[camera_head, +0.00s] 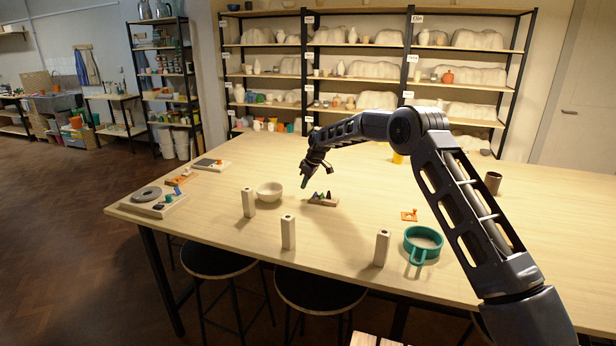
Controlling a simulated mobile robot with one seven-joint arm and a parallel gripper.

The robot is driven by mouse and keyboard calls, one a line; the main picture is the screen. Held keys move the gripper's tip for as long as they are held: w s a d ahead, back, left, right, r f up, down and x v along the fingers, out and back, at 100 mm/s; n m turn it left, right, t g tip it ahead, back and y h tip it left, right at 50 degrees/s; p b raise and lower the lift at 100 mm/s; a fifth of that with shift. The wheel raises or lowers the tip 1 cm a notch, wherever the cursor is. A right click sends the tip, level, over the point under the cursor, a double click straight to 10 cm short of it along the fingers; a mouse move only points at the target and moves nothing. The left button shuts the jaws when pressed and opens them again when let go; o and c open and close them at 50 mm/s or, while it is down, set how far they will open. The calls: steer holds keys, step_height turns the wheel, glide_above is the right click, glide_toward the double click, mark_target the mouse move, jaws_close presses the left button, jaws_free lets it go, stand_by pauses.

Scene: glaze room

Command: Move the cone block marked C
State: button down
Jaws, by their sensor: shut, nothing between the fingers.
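My gripper (304,183) is above the table, to the left of the cone block and slightly higher in the picture. It points down, is shut and appears apart from the block. The light wooden table (440,190) carries everything.
A cream bowl (269,191) stands just left of the block. Upright pale posts (249,202), (288,231), (382,247) stand along the front. A teal sieve-like pan (422,244) and an orange piece (409,215) lie right. A scale-like device (154,202) sits far left.

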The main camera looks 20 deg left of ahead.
mark_target(314, 195)
steer(key=shift+f, duration=0.5)
steer(key=shift+d+r, duration=0.1)
steer(key=shift+d, duration=1.75)
steer(key=shift+d, duration=0.15)
steer(key=d, duration=2)
steer(key=shift+d, duration=0.1)
